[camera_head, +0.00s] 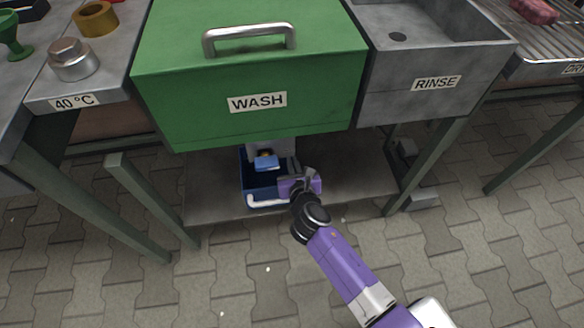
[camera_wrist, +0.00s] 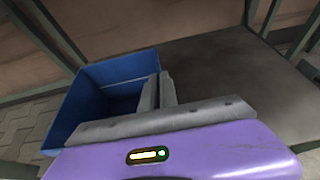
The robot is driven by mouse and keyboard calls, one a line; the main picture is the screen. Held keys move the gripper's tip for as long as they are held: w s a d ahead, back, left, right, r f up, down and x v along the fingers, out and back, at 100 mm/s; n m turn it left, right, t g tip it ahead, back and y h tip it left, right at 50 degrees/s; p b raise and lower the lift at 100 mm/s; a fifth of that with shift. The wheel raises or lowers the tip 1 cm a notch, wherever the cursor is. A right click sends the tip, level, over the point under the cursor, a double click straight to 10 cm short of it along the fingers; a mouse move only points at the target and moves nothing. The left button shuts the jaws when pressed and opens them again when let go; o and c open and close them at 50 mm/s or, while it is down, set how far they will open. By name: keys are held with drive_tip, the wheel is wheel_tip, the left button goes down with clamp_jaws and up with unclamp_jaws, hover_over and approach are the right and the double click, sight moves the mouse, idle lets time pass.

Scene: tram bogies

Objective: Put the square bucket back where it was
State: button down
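The square bucket is blue with a pale handle along its front. In the head view the square bucket (camera_head: 246,180) is under the green WASH basin, over the lower shelf; I cannot tell whether it rests on it. My gripper (camera_head: 297,182) is at the bucket's right side. In the wrist view the bucket (camera_wrist: 85,105) is left of centre, open side up and looking empty in the part I see. My gripper's fingers (camera_wrist: 159,92) are close together at the bucket's right wall, which seems pinched between them. The fingers cover part of that wall.
The lower shelf (camera_head: 350,175) has bare room right of the bucket. The green WASH basin (camera_head: 190,100) overhangs it, and table legs (camera_head: 150,205) flank it. A small light-blue object (camera_head: 266,162) shows at the bucket's back. A grey RINSE basin (camera_head: 430,60) stands to the right.

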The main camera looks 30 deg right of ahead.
drive_tip(key=shift+w+d, duration=0.1)
drive_tip(key=shift+w, duration=0.15)
drive_tip(key=f+b, duration=0.3)
drive_tip(key=shift+w+d+f+b, duration=0.15)
drive_tip(key=shift+w+f+b, duration=0.15)
drive_tip(key=shift+w, duration=0.1)
drive_tip(key=shift+r, duration=0.1)
drive_tip(key=c, duration=1.6)
unclamp_jaws()
drive_tip(key=shift+c, duration=0.2)
